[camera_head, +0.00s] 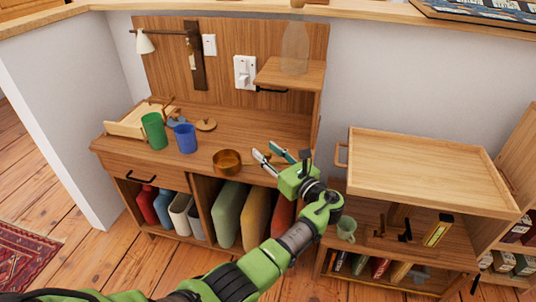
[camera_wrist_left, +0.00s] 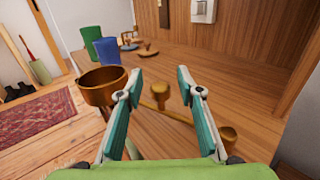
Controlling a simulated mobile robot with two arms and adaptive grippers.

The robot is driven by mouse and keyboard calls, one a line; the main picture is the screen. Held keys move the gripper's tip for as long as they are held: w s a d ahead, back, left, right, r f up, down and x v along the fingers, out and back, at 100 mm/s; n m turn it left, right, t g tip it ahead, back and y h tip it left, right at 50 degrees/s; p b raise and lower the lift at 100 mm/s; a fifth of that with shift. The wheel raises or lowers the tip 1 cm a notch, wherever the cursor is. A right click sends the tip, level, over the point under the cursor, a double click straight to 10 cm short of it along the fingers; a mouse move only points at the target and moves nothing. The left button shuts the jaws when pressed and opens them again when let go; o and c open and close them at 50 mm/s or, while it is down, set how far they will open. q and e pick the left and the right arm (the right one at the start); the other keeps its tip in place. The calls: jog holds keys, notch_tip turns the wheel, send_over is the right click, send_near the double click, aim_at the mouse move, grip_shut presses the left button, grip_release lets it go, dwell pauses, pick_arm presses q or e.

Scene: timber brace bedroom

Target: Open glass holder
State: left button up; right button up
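No thing in view is plainly recognisable as the glass holder. In the left wrist view, two brown knobs, a nearer one (camera_wrist_left: 228,138) and a farther one (camera_wrist_left: 160,95), show with a thin bar running between them. The farther knob appears between the fingers, apart from them. My left gripper (camera_head: 274,154) is open and empty over the desk's front right part; its spread fingers also show in the left wrist view (camera_wrist_left: 160,90). In the head view the gripper and arm hide that area. A clear glass bottle (camera_head: 295,48) stands on the small shelf (camera_head: 280,73). My right gripper is out of view.
A copper bowl (camera_head: 228,166) stands left of the gripper. A blue cup (camera_head: 185,138), green cup (camera_head: 153,131) and wooden box (camera_head: 125,124) stand farther left on the desk (camera_head: 250,125). A wooden tray (camera_head: 415,170) and light green mug (camera_head: 346,229) are on the right.

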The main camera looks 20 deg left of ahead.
pick_arm(q)
notch_tip(320, 180, up, 10)
jog(key=shift+f, duration=0.25)
dwell(0.5)
